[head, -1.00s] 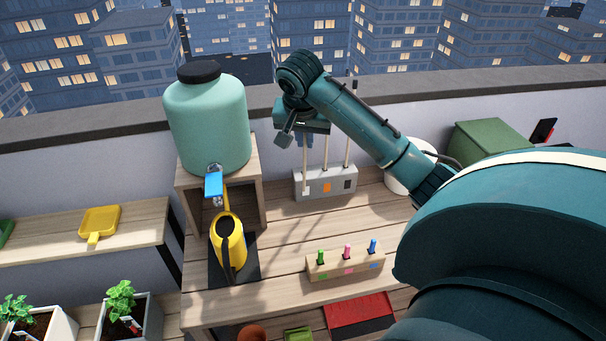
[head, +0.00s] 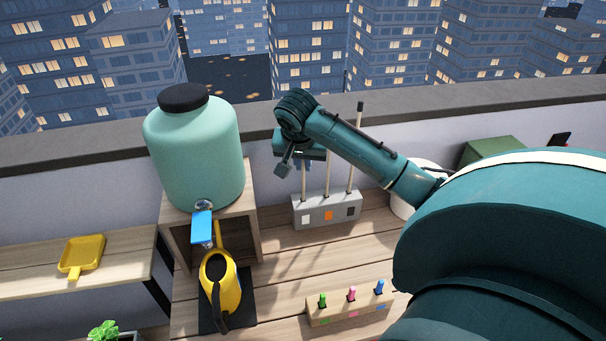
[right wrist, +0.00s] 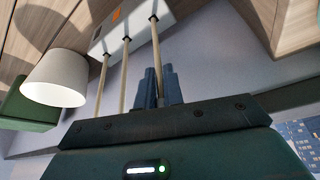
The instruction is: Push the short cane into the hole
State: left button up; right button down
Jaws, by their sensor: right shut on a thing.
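A grey block (head: 314,213) with white, orange and black labels stands on the table, three pale canes rising from it. My right gripper (head: 304,163) is above its left end, shut on the left cane (head: 303,182), the one by the white label. The right wrist view shows the blue fingers (right wrist: 161,86) around this cane (right wrist: 155,48), whose lower end meets the block's top at a hole; how deep it sits is unclear. The middle cane (head: 328,174) and the taller right cane (head: 355,143) stand beside it. My left gripper is out of view.
A teal water tank (head: 195,150) on a wooden stand and a yellow watering can (head: 227,290) are at left. A wooden block (head: 335,313) with coloured pegs lies in front. A white pot (head: 401,205) is right of the canes. A low wall runs behind.

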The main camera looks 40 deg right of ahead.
notch_tip(320, 180, down, 3)
jog(key=shift+f, duration=0.6)
jog(key=c, duration=1.5)
grip_release()
send_near(303, 176)
jog(key=r, duration=0.2)
jog(key=shift+s+a, duration=0.15)
